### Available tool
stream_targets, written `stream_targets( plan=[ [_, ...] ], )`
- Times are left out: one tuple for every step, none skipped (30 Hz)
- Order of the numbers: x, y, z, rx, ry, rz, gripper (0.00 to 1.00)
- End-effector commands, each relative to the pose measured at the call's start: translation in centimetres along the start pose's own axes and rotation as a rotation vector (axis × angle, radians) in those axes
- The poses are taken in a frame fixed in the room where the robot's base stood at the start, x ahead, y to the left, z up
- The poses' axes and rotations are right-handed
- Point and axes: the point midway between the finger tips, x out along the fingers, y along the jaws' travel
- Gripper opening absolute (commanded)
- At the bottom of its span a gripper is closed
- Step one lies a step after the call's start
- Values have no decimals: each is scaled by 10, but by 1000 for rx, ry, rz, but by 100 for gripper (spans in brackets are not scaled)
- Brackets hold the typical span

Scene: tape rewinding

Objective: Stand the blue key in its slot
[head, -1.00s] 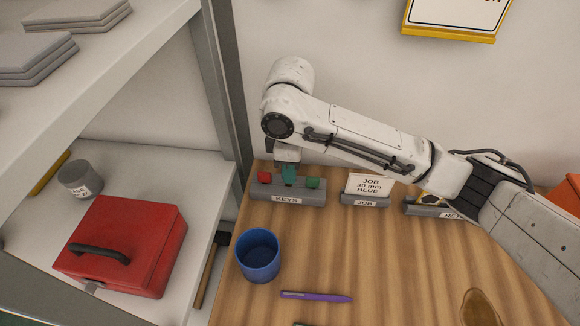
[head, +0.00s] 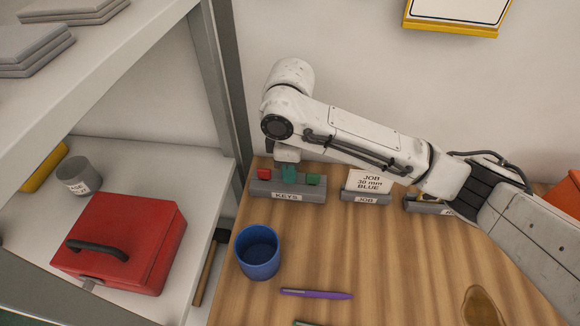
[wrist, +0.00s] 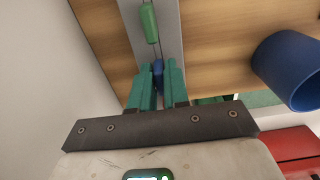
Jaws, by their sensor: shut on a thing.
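The blue key (wrist: 158,70) shows in the wrist view between the tips of my gripper's teal fingers (wrist: 159,82). My gripper (head: 289,173) is shut on it over the middle of the grey KEYS rack (head: 260,188). In the head view the fingers hide the blue key. In the wrist view the key's tip lies over the rack's dark groove (wrist: 157,47); I cannot tell how deep it sits. A red key (head: 264,174) stands left of my gripper. A green key (head: 313,179) stands to its right, and it also shows in the wrist view (wrist: 149,22).
A JOB holder (head: 365,198) with a card reading "JOB 30 mm BLUE" (head: 370,182) stands right of the rack. A blue cup (head: 258,253) and a purple pen (head: 316,294) are in front. A metal shelf post (head: 228,90) rises at the left. A red box (head: 125,243) sits on the shelf.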

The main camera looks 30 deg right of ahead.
Motion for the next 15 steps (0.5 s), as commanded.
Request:
stream_targets(
  plan=[
    [1, 0, 0, 0, 0, 0, 0],
    [2, 0, 0, 0, 0, 0, 0],
    [2, 0, 0, 0, 0, 0, 0],
    [2, 0, 0, 0, 0, 0, 0],
    [3, 0, 0, 0, 0, 0, 0],
    [3, 0, 0, 0, 0, 0, 0],
    [4, 0, 0, 0, 0, 0, 0],
    [4, 0, 0, 0, 0, 0, 0],
    [5, 0, 0, 0, 0, -1, 0],
    [5, 0, 0, 0, 0, -1, 0],
    [5, 0, 0, 0, 0, -1, 0],
    [6, 0, 0, 0, 0, -1, 0],
    [6, 0, 0, 0, 0, -1, 0],
    [7, 0, 0, 0, 0, -1, 0],
    [7, 0, 0, 0, 0, -1, 0]
  ],
)
